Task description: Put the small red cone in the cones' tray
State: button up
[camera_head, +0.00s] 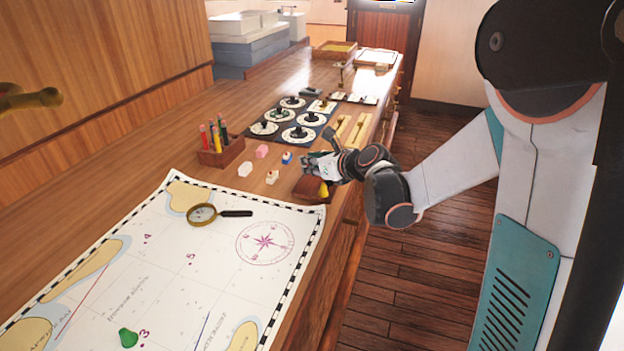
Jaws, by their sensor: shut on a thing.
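My gripper (310,166) is over the long wooden counter, near its right edge. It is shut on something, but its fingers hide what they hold. I cannot make out the small red cone anywhere. A small dark brown wooden tray (306,188), which looks like the cones' tray, sits just below my gripper, partly hidden by it. A yellow piece (323,191), perhaps a cone, shows at the tray's right end. I cannot tell whether the gripper touches the tray.
A chart (215,265) with a magnifying glass (204,214) and a green piece (126,337) covers the near counter.

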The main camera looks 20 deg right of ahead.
aim_at(312, 187)
jog(key=shift+f+b, duration=0.8)
jog(key=shift+f, duration=1.2)
jog(key=shift+f, duration=0.15)
jog(key=o, duration=0.6)
jog(key=shift+s+d+r, duration=0.1)
jog(key=shift+s+r, duration=0.05)
jog(key=shift+r, duration=0.15)
jog(key=p+v, duration=0.4)
jog(key=v, duration=0.7)
jog(key=shift+s+d, duration=0.1)
jog(key=shift+s, duration=0.15)
